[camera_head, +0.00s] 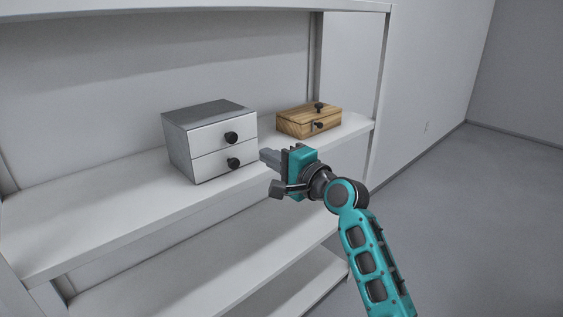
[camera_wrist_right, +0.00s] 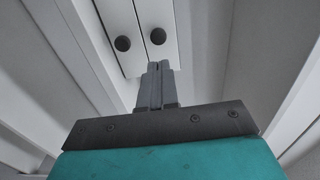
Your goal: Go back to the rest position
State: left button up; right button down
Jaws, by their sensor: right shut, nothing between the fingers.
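My right gripper (camera_head: 266,156) is shut and empty. It is in front of the shelf, just right of the lower drawer of a grey and white two-drawer box (camera_head: 208,140). In the right wrist view the shut fingers (camera_wrist_right: 158,72) point toward the drawer box (camera_wrist_right: 139,30) and its two black knobs. Whether the fingertips touch the box is hard to tell, but they appear apart from it. Both drawers look closed. My left gripper is not in view.
A wooden box (camera_head: 309,121) with black knobs sits on the same white shelf (camera_head: 95,218), right of the drawer box. The shelf unit has lower boards (camera_head: 200,262) and a right upright post (camera_head: 379,75). Open grey floor (camera_head: 480,220) lies to the right.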

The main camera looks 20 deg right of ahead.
jog(key=s+f+n+g+h, duration=0.2)
jog(key=s+f+n, duration=0.3)
jog(key=f, duration=0.5)
jog(key=s+f+n+g+h, duration=0.1)
jog(key=s+f+n, duration=0.1)
jog(key=s+f, duration=0.65)
jog(key=s+a+f+n+g+h, duration=0.1)
jog(key=s+a+f+n+g, duration=0.2)
jog(key=s+f+n, duration=0.6)
jog(key=s+f, duration=0.5)
jog(key=s, duration=0.1)
jog(key=shift+s+a+n, duration=0.2)
jog(key=shift+s+n, duration=0.1)
jog(key=shift+d, duration=0.1)
